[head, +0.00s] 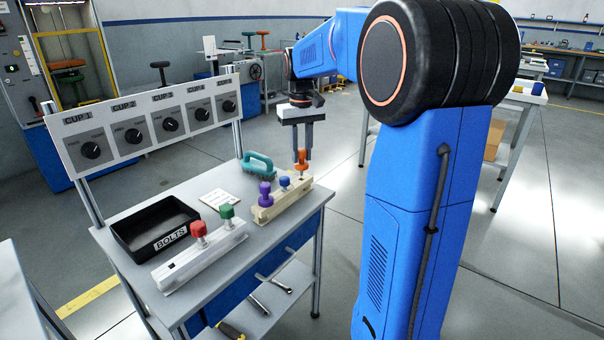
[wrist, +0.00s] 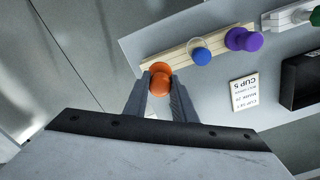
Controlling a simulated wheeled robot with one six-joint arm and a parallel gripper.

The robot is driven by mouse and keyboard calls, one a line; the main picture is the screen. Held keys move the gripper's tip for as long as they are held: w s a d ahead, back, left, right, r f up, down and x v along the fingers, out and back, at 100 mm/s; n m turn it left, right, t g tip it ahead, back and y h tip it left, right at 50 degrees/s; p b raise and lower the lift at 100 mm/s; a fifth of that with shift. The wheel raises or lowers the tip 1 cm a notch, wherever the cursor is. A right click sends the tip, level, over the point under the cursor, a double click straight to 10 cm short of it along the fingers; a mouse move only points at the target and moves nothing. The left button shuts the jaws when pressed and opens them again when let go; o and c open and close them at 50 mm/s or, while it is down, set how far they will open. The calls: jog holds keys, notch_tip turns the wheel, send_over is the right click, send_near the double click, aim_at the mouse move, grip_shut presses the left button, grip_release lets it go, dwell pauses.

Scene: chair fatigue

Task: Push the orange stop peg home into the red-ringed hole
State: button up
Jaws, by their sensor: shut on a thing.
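The orange stop peg (head: 301,162) is upright between the fingers of my gripper (head: 302,154), at the right end of a cream block (head: 283,204). My gripper is shut on its orange head, which also shows in the wrist view (wrist: 159,80). The peg's lower end meets or hovers over the block; I cannot tell how deep it sits. The red-ringed hole cannot be made out; the peg and fingers cover that end. A blue knob (head: 284,182) and a purple knob (head: 265,193) stand on the same block.
A white block with a red knob (head: 198,229) and a green knob (head: 227,211) lies in front. A black BOLTS tray (head: 135,241), a teal handle (head: 258,166) and a card (head: 219,199) share the bench. A dial panel (head: 150,117) stands behind.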

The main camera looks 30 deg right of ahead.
jog(key=shift+r, duration=2)
